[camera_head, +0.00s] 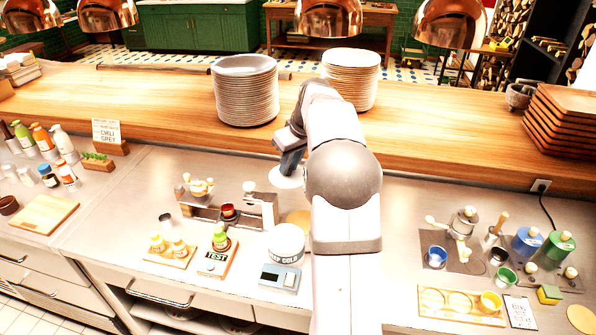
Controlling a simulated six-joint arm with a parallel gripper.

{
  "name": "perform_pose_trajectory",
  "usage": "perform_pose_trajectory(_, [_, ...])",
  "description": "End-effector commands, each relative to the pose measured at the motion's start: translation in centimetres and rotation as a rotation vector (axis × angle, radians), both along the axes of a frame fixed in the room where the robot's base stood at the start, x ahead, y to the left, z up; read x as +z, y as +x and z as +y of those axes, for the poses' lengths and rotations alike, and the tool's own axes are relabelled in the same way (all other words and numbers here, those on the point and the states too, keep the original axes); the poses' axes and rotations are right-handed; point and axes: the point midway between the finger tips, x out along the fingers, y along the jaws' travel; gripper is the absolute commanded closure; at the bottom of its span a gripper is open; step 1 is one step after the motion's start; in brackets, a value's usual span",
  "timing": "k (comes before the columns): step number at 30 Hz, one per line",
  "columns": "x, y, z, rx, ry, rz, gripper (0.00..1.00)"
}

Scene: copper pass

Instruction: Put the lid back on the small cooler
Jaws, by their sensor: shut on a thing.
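The lid (280,179) is a white disc behind the cooler, near the counter's back edge. My gripper (289,166) is shut on the lid from above. The fingertips are small and partly hidden, and I cannot tell how far the lid is above the counter. The lid and cooler are apart.
A blue scale (280,277) sits in front of the cooler. Plate stacks (245,92) stand on the wooden ledge (180,100). A tan disc (299,217) lies behind the cooler, partly hidden by my arm.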

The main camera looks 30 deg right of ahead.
Motion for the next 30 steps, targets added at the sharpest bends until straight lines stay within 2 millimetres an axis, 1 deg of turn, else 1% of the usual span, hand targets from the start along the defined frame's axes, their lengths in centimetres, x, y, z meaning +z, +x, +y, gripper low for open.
perform_pose_trajectory(1, [1.2, -0.5, 0.9, 0.01, 0.0, -0.001, 1.0])
perform_pose_trajectory(3, [1.8, -1.3, 1.9, 0.017, 0.0, 0.0, 1.0])
perform_pose_trajectory(7, [2.2, -2.9, 3.8, 0.028, 0.001, 0.001, 1.0])
perform_pose_trajectory(9, [2.1, -3.9, 4.7, 0.028, 0.002, 0.001, 1.0])
perform_pose_trajectory(13, [0.7, -6.1, 6.2, 0.02, 0.003, 0.002, 1.0])
perform_pose_trajectory(18, [-2.2, -8.6, 7.2, -0.006, 0.003, 0.002, 1.0])
perform_pose_trajectory(21, [-3.7, -9.6, 7.6, -0.021, 0.002, 0.003, 1.0])
perform_pose_trajectory(25, [-5.2, -10.5, 7.8, -0.044, 0.002, 0.002, 1.0])
perform_pose_trajectory(26, [-5.4, -10.3, 7.6, -0.054, 0.002, 0.001, 1.0])
perform_pose_trajectory(27, [-5.1, -9.9, 7.3, -0.061, 0.0, -0.001, 1.0])
perform_pose_trajectory(30, [-5.0, -9.6, 7.0, -0.071, 0.0, 0.0, 1.0])
